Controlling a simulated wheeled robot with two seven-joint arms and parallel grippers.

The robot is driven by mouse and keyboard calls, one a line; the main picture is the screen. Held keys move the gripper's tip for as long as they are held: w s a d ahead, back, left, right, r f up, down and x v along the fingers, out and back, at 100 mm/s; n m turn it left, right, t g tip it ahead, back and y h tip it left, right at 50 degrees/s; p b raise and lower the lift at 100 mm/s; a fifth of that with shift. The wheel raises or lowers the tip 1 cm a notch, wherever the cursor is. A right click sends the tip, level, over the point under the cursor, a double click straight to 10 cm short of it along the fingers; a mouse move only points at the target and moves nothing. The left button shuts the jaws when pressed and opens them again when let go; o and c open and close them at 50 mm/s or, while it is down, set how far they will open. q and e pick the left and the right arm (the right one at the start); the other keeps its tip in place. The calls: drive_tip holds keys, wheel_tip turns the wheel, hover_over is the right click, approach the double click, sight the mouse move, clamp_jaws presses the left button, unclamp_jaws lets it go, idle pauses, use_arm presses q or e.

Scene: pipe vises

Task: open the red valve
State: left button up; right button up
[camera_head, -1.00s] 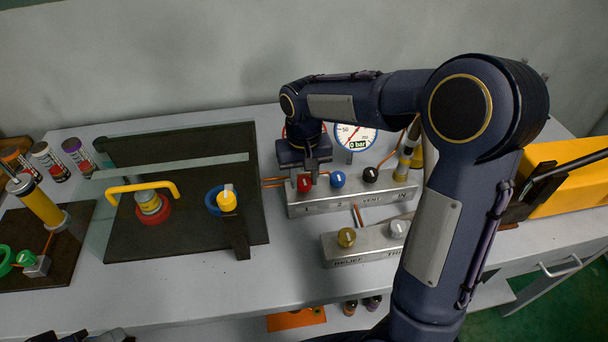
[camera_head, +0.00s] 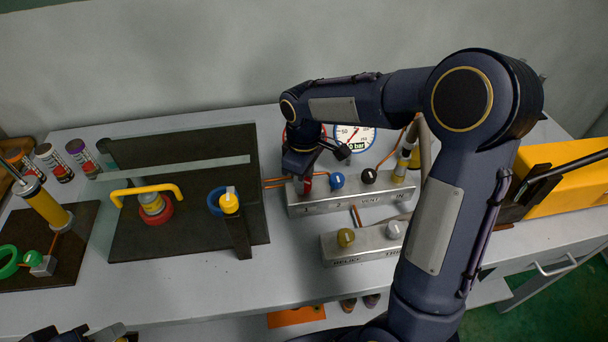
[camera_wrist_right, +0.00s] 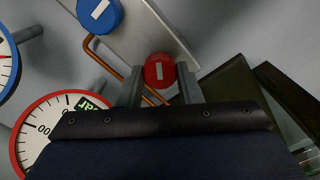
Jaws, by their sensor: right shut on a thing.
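The red valve (camera_wrist_right: 159,70) is a small round red knob with a white bar mark, on the grey metal manifold block (camera_head: 345,199). In the head view the red knob (camera_head: 307,187) is partly covered by my right gripper. My right gripper (camera_wrist_right: 160,84) comes down from above with one finger on each side of the knob, shut on it. In the wrist view the white mark runs roughly up and down the picture, tilted slightly. My left gripper is not clearly in view.
A blue knob (camera_head: 337,181) and a black knob (camera_head: 369,176) stand right of the red one. A white gauge (camera_head: 349,136) stands behind. A front block carries a gold knob (camera_head: 346,237) and a silver knob (camera_head: 393,229). A dark panel (camera_head: 185,235) lies left.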

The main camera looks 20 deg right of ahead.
drive_tip(key=n+p, duration=0.1)
drive_tip(key=n, duration=0.4)
drive_tip(key=shift+n, duration=0.4)
idle(0.4)
drive_tip(key=o, duration=1)
wheel_tip(320, 180, up, 8)
drive_tip(key=shift+f, duration=0.1)
